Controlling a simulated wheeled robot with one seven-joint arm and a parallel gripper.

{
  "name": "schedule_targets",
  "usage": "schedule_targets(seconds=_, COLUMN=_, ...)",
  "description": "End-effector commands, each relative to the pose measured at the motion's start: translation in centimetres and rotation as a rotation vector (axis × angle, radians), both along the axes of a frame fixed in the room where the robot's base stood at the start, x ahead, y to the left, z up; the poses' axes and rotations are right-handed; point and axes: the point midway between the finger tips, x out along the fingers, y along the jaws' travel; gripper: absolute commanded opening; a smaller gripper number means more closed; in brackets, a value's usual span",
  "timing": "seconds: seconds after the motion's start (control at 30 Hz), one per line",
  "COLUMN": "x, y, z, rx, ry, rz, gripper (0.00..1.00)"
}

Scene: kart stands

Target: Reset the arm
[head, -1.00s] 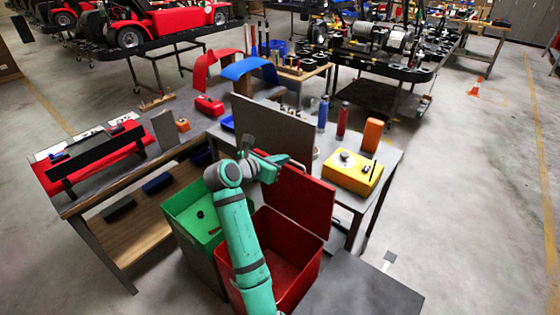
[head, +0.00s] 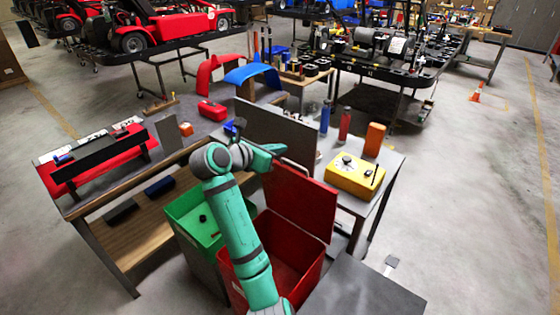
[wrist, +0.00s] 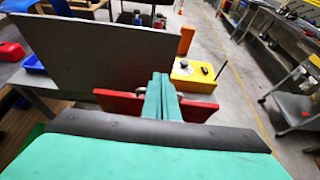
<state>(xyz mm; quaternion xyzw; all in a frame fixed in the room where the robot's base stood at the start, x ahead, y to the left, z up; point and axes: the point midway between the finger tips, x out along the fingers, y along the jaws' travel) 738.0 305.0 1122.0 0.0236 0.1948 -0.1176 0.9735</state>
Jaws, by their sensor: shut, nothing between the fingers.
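My gripper (head: 276,150) is shut and empty. The red bin's raised lid (head: 302,200) stands just right of and below my gripper.
A yellow box (head: 345,180) with a dark knob, an orange block (head: 374,140), a red bottle (head: 345,124) and a blue bottle (head: 325,116) stand on the right table. A red-and-black rack (head: 98,158) is on the left bench. Open floor lies to the right.

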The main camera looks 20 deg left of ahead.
Motion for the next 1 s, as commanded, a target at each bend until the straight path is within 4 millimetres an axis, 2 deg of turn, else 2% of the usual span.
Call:
schedule_targets(seconds=0.1, x=-0.1, y=0.2, z=0.8, rx=0.000, ry=0.000, rz=0.002, gripper=0.00)
schedule_targets(seconds=0.27, x=0.0, y=0.1, z=1.0, rx=0.000, ry=0.002, rz=0.001, gripper=0.00)
schedule_targets(seconds=0.4, x=0.0, y=-0.2, z=-0.5, rx=0.029, ry=0.002, rz=0.003, gripper=0.00)
schedule_targets(seconds=0.47, x=0.0, y=-0.6, z=-2.1, rx=0.063, ry=0.001, rz=0.001, gripper=0.00)
schedule_targets(seconds=0.67, x=-0.5, y=-3.1, z=-10.0, rx=0.269, ry=-0.004, rz=-0.019, gripper=0.00)
schedule_targets(seconds=0.8, x=-2.0, y=-4.3, z=-15.3, rx=0.439, ry=-0.007, rz=-0.036, gripper=0.00)
schedule_targets(seconds=1.0, x=-5.3, y=-6.0, z=-22.0, rx=0.689, ry=-0.002, rz=-0.077, gripper=0.00)
